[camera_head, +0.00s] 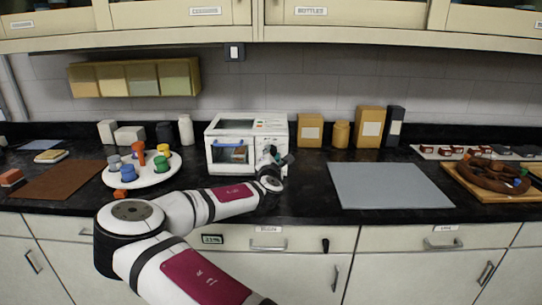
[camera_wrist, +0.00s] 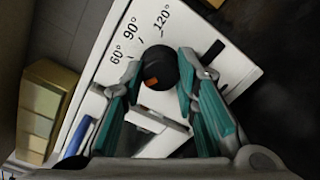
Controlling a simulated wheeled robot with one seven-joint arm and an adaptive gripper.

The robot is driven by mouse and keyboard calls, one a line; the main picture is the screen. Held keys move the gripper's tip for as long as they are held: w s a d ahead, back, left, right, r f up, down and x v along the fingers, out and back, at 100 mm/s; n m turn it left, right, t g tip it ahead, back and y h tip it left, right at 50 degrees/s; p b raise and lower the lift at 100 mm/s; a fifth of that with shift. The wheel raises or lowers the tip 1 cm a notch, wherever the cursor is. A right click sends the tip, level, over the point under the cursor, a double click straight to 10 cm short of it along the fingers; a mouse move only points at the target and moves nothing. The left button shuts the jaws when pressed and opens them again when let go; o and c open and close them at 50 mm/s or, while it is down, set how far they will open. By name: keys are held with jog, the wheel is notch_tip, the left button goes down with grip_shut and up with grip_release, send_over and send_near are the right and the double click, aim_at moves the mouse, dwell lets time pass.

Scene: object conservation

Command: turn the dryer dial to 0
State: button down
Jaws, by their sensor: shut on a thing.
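The dryer (camera_head: 221,126) is a white box with a blue-handled glass door, standing at the back of the black counter. My gripper (camera_head: 277,158) is at the right side of its front and covers the dial in the head view. In the wrist view the dial (camera_wrist: 160,64) is a round black knob with an orange mark at its lower left. The marks 60°, 90° and 120° show on the white panel beside it; I see no 0. The teal-padded fingers of my gripper (camera_wrist: 160,68) are closed on the dial from both sides.
A white round tray (camera_head: 142,181) with coloured pieces stands left of the dryer. A grey mat (camera_head: 390,186) lies clear at the right. Tan boxes (camera_head: 310,130) and a dark box stand along the wall. A wooden board (camera_head: 460,183) with a brown ring is far right.

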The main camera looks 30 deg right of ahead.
jog(key=c, duration=1.2)
grip_release()
jog(key=shift+w+a+f, duration=0.1)
jog(key=shift+c, duration=0.2)
jog(key=v, duration=1.2)
